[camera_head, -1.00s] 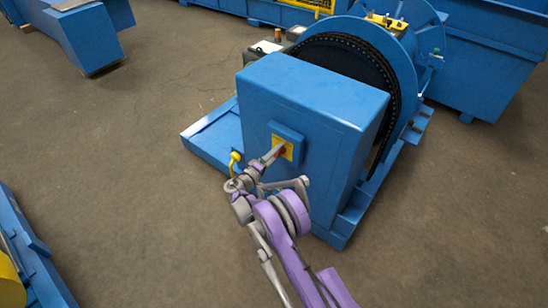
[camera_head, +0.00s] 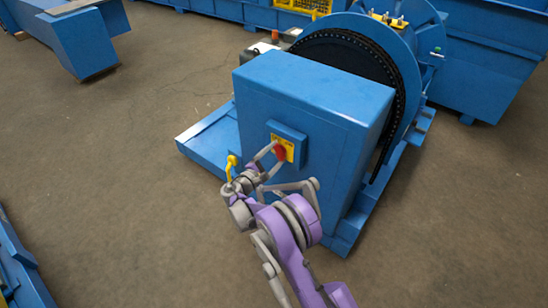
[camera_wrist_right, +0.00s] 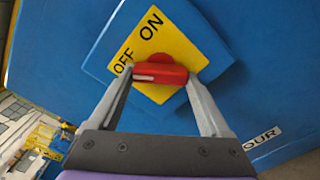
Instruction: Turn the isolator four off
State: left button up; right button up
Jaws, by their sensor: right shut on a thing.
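The isolator is a red handle (camera_head: 280,152) on a yellow plate (camera_head: 289,146), set on a blue box on the front of the large blue housing. In the right wrist view the red handle (camera_wrist_right: 160,74) lies nearly level, with a pale mark on its left half. Its left end is by the word OFF on the yellow plate (camera_wrist_right: 160,45); ON is above it. My right gripper (camera_head: 275,156) is shut on the handle, one finger at each end, as the wrist view (camera_wrist_right: 160,80) also shows. My left gripper is out of view.
The blue housing (camera_head: 300,95) stands before a big wheel with a black chain (camera_head: 392,75). A yellow curved piece (camera_head: 231,168) stands left of my gripper. More blue machinery (camera_head: 90,45) is at the back left. Open floor (camera_head: 110,180) lies to the left.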

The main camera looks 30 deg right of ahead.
jog(key=shift+f+n, duration=0.1)
jog(key=shift+n, duration=0.6)
jog(key=shift+n+b, duration=0.3)
jog(key=o, duration=1.2)
jog(key=p+v, duration=0.1)
jog(key=v, duration=1)
jog(key=shift+p, duration=0.3)
